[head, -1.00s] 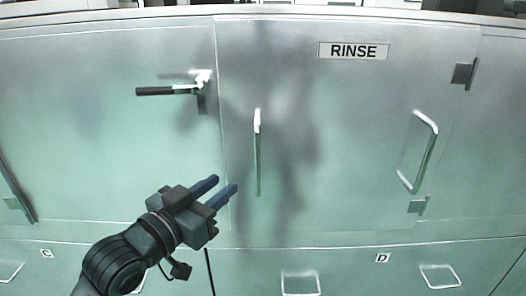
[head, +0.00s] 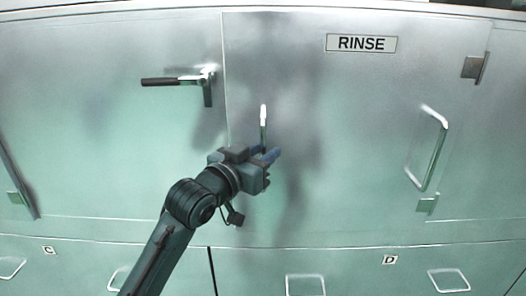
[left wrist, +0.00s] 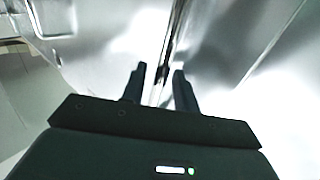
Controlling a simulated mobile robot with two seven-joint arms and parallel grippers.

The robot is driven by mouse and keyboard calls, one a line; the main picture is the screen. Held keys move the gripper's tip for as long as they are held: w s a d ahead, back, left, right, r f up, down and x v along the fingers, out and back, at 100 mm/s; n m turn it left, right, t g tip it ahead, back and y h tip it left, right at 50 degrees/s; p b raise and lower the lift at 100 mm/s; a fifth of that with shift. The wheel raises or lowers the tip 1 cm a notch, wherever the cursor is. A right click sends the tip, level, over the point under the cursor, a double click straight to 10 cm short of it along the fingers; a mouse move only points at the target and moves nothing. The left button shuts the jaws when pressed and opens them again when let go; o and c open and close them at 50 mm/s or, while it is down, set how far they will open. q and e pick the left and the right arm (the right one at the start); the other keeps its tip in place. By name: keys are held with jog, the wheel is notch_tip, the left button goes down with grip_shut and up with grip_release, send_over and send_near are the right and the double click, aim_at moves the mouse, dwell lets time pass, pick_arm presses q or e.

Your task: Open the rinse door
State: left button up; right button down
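The rinse door (head: 350,110) is a shut metal panel under a RINSE label (head: 361,43). Its slim upright bar handle (head: 263,125) stands near the door's left edge. My left gripper (head: 266,152) is at the lower part of this handle, with its fingers apart. The gripper hides the handle's lower end. In the left wrist view the two fingers (left wrist: 160,76) are open, and a dark bar (left wrist: 176,45) runs down to the space between their tips. I cannot tell whether they touch it. My right gripper is in neither view.
A lever with a black grip (head: 160,82) lies level, left of the door seam. A second bar handle (head: 432,150) is at the right, with hinge-like blocks (head: 472,67) close by. Drawers with handles (head: 305,285) and C and D labels run below.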

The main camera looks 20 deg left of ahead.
pick_arm(q)
jog(key=shift+w, duration=0.1)
jog(key=shift+c, duration=0.3)
grip_shut()
